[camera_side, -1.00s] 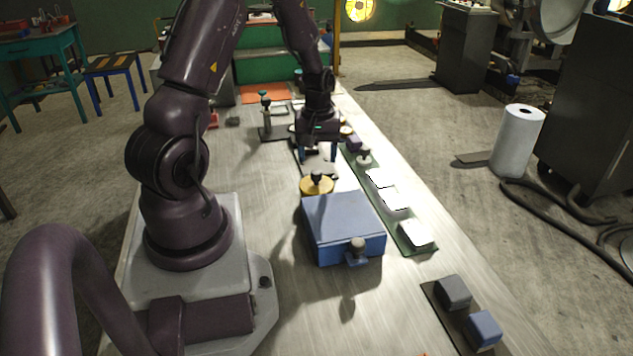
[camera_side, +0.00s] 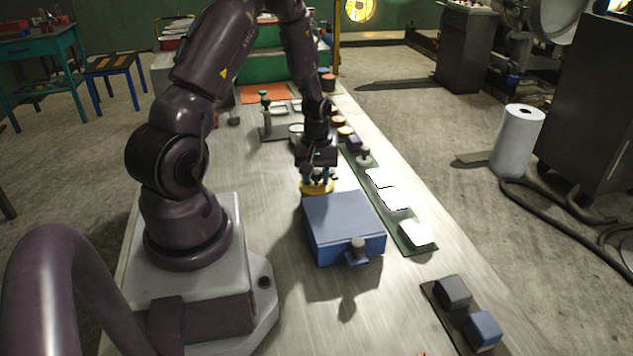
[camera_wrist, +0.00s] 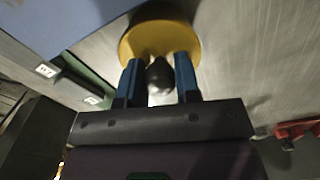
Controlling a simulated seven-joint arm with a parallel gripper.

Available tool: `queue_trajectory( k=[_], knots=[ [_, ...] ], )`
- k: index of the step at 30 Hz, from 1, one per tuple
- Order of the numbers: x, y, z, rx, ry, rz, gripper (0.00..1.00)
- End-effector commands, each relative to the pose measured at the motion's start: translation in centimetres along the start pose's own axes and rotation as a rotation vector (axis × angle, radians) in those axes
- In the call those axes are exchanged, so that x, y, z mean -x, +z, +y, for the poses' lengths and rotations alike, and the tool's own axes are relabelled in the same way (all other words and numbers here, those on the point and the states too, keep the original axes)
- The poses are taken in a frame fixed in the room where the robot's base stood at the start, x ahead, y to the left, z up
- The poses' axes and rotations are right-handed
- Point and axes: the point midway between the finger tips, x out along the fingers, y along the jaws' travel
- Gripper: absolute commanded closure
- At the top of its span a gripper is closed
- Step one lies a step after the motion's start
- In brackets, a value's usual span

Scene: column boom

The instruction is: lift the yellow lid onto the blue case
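The round yellow lid (camera_side: 317,188) lies on the bench just behind the blue case, with a dark knob on top. The blue case (camera_side: 343,222) is a flat box with a small knobbed latch at its front. My gripper (camera_side: 318,178) is down over the lid. In the wrist view, its two blue fingers (camera_wrist: 158,75) stand on either side of the dark knob (camera_wrist: 160,77), with gaps visible, above the yellow lid (camera_wrist: 160,38). The blue case (camera_wrist: 60,18) fills the upper left there.
A green strip (camera_side: 420,245) with white blocks runs along the right of the case. A dark tray with a grey block (camera_side: 453,291) and a blue block (camera_side: 484,329) lies at the front right. A clamp-like stand (camera_side: 266,120) stands behind, left of my gripper.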

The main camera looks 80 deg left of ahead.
Motion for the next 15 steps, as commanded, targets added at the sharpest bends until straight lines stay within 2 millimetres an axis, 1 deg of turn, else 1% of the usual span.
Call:
queue_trajectory(
  k=[10,15],
  knots=[
    [0.1,0.0,0.0,0.0,0.001,0.001,0.93],
    [1.0,0.0,0.0,-0.001,0.001,0.001,0.93]
  ],
)
